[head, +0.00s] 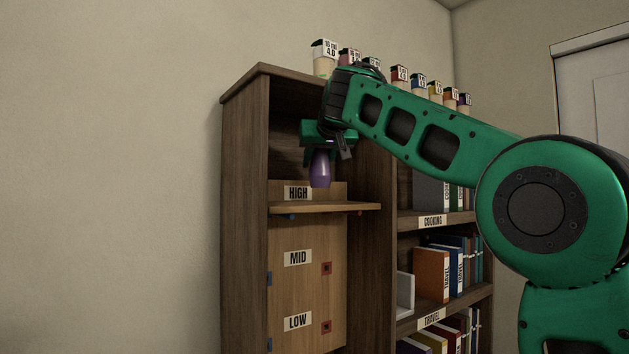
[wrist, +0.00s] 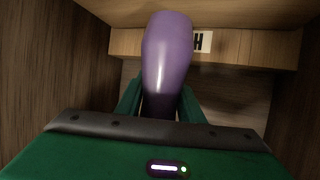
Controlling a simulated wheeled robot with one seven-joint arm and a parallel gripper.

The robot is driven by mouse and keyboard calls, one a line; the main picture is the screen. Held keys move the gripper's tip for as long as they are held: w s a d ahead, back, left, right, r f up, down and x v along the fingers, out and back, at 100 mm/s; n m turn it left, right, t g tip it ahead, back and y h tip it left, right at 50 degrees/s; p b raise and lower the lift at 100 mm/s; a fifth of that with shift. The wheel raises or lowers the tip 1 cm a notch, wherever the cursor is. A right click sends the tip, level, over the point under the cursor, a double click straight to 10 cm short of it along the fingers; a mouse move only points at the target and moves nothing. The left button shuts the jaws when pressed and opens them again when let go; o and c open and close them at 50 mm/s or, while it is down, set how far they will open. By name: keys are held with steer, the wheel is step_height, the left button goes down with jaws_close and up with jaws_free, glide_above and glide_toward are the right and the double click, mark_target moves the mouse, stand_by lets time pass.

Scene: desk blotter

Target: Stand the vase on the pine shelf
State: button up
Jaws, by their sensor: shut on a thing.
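The vase (head: 320,168) is purple and hangs roughly upright below my gripper (head: 322,150), which is shut on its upper part. The vase also fills the middle of the wrist view (wrist: 167,55). The pine shelf (head: 325,208) is the light board at the HIGH label in the left bay of the bookcase. In the head view the vase's lower end is above this shelf, with a visible gap between them. In the wrist view the pine shelf (wrist: 240,12) lies just past the vase's far end. The gripped part of the vase is partly hidden by my gripper.
The dark bookcase side wall (head: 245,200) and a divider (head: 372,240) flank the bay closely. A HIGH label (head: 297,193) is on a low back board. MID (head: 298,258) and LOW (head: 298,321) labels sit below. Several jars (head: 324,58) line the top. The visible pine shelf top looks clear.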

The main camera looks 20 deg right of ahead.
mark_target(321, 162)
step_height(321, 162, down, 3)
steer(key=shift+r, duration=0.15)
steer(key=shift+w+a+f, duration=0.1)
steer(key=shift+w+f, duration=0.1)
steer(key=shift+f, duration=0.35)
steer(key=o, duration=1.2)
steer(key=v, duration=1.1)
steer(key=shift+s, duration=0.1)
steer(key=shift+s+r, duration=0.15)
steer(key=shift+s, duration=0.25)
steer(key=shift+s, duration=0.1)
